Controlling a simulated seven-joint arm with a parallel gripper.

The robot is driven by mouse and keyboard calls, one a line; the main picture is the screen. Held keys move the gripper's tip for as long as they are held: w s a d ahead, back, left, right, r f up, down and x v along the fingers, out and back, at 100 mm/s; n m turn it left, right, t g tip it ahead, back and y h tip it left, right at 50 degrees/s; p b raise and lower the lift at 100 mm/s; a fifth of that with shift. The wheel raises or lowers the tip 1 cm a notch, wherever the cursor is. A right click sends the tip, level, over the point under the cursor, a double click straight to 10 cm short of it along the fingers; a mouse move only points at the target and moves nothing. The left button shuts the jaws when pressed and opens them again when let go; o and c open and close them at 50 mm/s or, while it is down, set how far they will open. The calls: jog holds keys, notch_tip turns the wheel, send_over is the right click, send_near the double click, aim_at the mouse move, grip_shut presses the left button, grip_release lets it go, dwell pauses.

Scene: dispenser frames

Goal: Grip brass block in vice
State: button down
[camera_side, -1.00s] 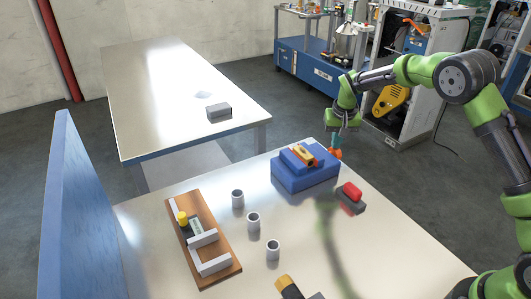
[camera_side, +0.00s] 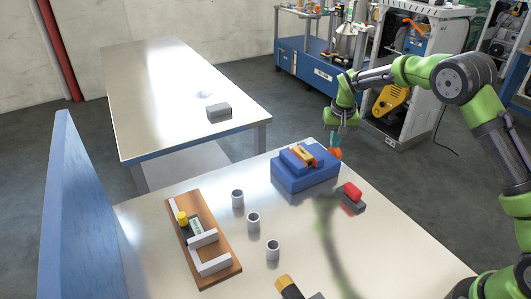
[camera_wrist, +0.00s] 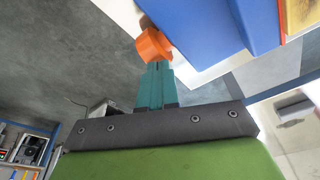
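The vice (camera_side: 305,174) is a blue body on the table's far edge. A brass-yellow block (camera_side: 303,153) sits in its top; whether the jaws press on it is too small to tell. An orange handle piece (camera_side: 335,154) is at the vice's right end, and it also shows in the wrist view (camera_wrist: 153,45). My gripper (camera_side: 333,138) points down just above this orange piece. In the wrist view its teal fingers (camera_wrist: 157,70) are close together, with their tips at the orange piece. I see nothing held between them. The vice's blue side (camera_wrist: 215,25) is right beside.
A red-topped grey item (camera_side: 351,196) lies right of the vice. Several grey cups (camera_side: 253,221) and a wooden board (camera_side: 225,260) with brackets are to the left. A yellow-and-black item (camera_side: 288,287) is at the front. A second table (camera_side: 180,110) holds a grey block (camera_side: 219,110).

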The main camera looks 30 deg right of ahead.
jog(key=shift+w+f, duration=0.3)
jog(key=shift+w, duration=0.1)
dwell(0.8)
jog(key=shift+r, duration=0.1)
jog(key=shift+w+r, duration=0.1)
jog(key=shift+r, duration=0.75)
jog(key=shift+s, duration=1.25)
jog(key=shift+w+d+v, duration=0.1)
jog(key=shift+w+v, duration=0.05)
jog(key=shift+v, duration=0.7)
jog(key=shift+w+d+v, duration=0.1)
jog(key=shift+w+v, duration=0.05)
jog(key=shift+v, duration=0.65)
jog(key=shift+w+d+v, duration=0.1)
jog(key=shift+w+v, duration=0.05)
jog(key=shift+v, duration=0.7)
jog(key=shift+a, duration=0.1)
